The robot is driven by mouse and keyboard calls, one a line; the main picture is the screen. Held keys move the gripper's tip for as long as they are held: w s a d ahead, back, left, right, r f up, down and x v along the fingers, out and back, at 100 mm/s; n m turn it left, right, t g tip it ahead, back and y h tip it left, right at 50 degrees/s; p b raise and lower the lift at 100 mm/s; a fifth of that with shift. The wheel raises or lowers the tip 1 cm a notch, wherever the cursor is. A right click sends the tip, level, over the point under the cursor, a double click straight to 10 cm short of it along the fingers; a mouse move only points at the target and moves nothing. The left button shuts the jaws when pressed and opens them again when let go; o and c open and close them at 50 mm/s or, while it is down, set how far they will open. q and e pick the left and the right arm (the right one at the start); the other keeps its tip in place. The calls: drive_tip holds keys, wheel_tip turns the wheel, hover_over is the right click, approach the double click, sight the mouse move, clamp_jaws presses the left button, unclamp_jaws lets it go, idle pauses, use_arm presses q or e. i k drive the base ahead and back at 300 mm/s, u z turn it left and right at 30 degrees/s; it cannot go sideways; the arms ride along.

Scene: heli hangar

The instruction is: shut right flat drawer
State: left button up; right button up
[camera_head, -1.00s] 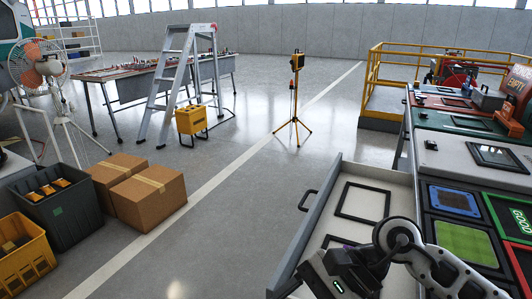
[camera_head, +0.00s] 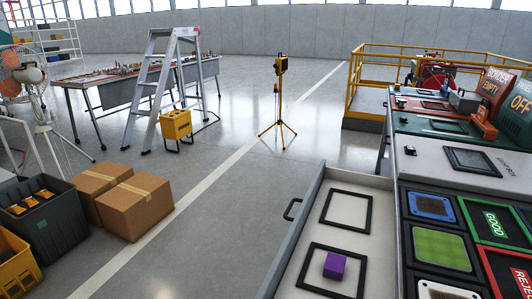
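The flat drawer (camera_head: 297,218) stands pulled out from the left side of the workbench (camera_head: 462,189) at the right. Its pale tray holds two black square frames. The far frame (camera_head: 345,209) is empty, and a purple cube (camera_head: 334,265) lies inside the near frame (camera_head: 310,286). A dark handle (camera_head: 291,208) sticks out on the drawer's left front. Neither of my grippers is in view, and nothing is seen touching the drawer or handle.
Cardboard boxes (camera_head: 136,205) and a dark crate (camera_head: 50,220) stand on the floor at left. A stepladder (camera_head: 158,85) and yellow tripod (camera_head: 280,98) stand farther back. The floor left of the drawer is clear. Green and blue panels (camera_head: 440,247) lie on the bench.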

sight(347, 214)
drive_tip(key=u, duration=2.05)
drive_tip(key=i, duration=1.35)
drive_tip(key=z, duration=4.25)
drive_tip(key=k, duration=0.25)
drive_tip(key=u, duration=1.5)
drive_tip(key=i, duration=0.45)
drive_tip(key=z, duration=1.3)
